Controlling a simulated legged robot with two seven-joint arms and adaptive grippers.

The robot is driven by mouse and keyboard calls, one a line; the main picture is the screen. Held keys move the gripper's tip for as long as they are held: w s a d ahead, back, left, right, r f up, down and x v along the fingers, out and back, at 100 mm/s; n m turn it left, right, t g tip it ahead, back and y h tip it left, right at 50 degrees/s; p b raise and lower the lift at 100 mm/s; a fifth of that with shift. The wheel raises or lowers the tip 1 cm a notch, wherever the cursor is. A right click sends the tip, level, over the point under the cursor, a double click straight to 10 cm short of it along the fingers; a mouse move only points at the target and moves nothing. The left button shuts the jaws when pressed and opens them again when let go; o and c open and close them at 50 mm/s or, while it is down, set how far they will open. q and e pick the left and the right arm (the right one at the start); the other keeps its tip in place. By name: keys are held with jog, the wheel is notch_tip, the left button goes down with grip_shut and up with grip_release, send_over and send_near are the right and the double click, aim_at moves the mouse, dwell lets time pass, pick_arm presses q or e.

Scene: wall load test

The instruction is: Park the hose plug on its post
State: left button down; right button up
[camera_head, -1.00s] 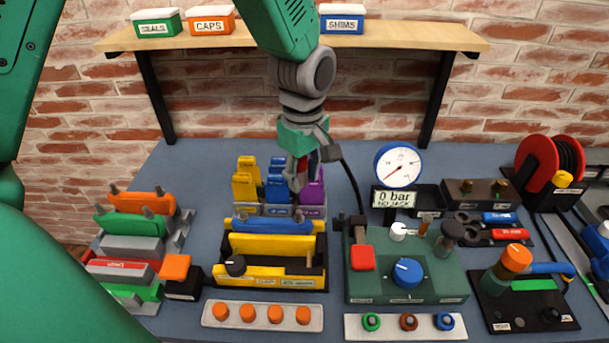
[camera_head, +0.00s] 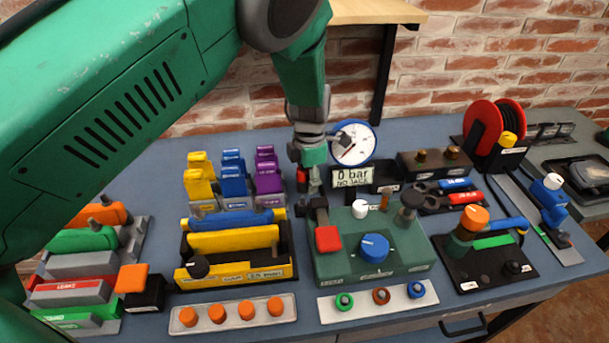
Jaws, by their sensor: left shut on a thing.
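My left gripper (camera_head: 312,182) points down just left of the pressure display, above the back left corner of the green test box (camera_head: 340,262). It is shut on the hose plug, which is mostly hidden by the fingers; a small red part (camera_head: 302,175) shows beside them. A dark upright fitting (camera_head: 318,210) stands at that corner, just below the fingertips. I cannot tell whether the plug touches it, nor which fitting is the plug's post. The hose is hardly visible. My right gripper is out of view.
The round gauge (camera_head: 353,143) and the display (camera_head: 352,178) reading 0 bar, NO JACK stand close behind the gripper. Purple clips (camera_head: 268,175) stand to its left. A red hose reel (camera_head: 485,130) is at back right. A yellow-black tray (camera_head: 235,268) is at front left.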

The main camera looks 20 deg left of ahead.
pick_arm(q)
jog(key=shift+a+f+b, duration=0.15)
jog(key=shift+a+f, duration=0.05)
jog(key=shift+f, duration=0.4)
jog(key=shift+a+f+b, duration=0.15)
jog(key=shift+a+f, duration=0.05)
jog(key=shift+f, duration=0.4)
jog(key=shift+d+r, duration=0.15)
jog(key=shift+d, duration=0.35)
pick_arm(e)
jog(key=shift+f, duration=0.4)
pick_arm(q)
jog(key=shift+a+p, duration=0.3)
jog(key=shift+a, duration=0.4)
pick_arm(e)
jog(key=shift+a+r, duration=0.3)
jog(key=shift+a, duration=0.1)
pick_arm(q)
jog(key=shift+d, duration=0.2)
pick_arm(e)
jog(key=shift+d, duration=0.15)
pick_arm(q)
jog(key=shift+d, duration=0.2)
jog(key=shift+d+r, duration=0.1)
jog(key=shift+d, duration=0.2)
jog(key=shift+a, duration=0.1)
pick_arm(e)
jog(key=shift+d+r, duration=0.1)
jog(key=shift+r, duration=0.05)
